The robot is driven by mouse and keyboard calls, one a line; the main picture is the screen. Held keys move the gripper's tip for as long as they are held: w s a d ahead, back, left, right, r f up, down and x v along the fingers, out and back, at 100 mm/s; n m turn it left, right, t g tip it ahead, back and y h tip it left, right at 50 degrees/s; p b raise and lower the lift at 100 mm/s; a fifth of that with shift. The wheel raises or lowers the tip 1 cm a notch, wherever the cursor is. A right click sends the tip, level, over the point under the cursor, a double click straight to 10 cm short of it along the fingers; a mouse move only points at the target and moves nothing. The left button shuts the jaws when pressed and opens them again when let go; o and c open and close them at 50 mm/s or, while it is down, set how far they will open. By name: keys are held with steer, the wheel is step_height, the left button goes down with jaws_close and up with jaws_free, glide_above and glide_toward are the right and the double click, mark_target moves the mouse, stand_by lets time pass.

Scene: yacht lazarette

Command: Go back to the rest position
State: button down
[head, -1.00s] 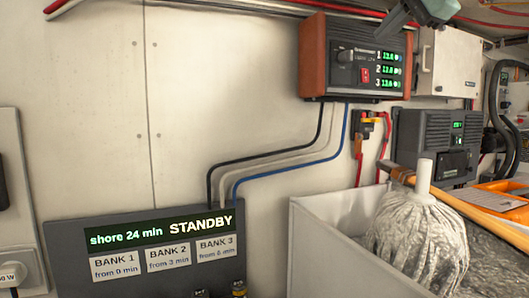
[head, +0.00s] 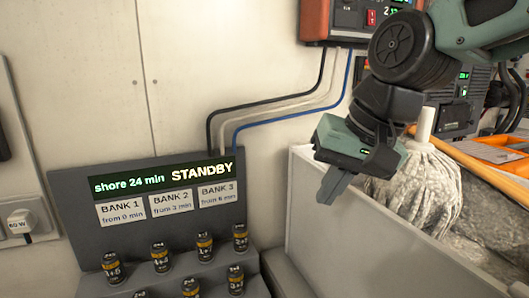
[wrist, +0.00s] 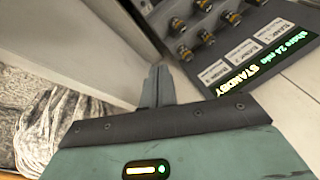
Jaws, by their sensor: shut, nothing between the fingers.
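My gripper (head: 334,186) hangs from my green and black arm on the right side of the head view. Its fingers are together and empty, pointing down in front of the white bin's left end. In the wrist view the closed fingers (wrist: 158,88) show at the centre, with nothing between them. The grey panel (head: 75,213) with the display "shore 24 min STANDBY" (head: 160,180) stands to the left of my gripper, apart from it.
Several small dark knobs or cells (head: 204,246) sit on the panel's stepped front. A white bin (head: 318,235) holds a mop head (head: 430,190). An orange-red box (head: 316,20) with cables hangs on the wall. A white plug (head: 22,222) is at far left.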

steer(key=s+d+f+n+g+h, duration=0.3)
steer(key=s+f+n, duration=0.4)
steer(key=s+f, duration=0.8)
steer(key=shift+s+d+n, duration=0.4)
steer(key=shift+s+d, duration=0.2)
steer(key=shift+d, duration=0.1)
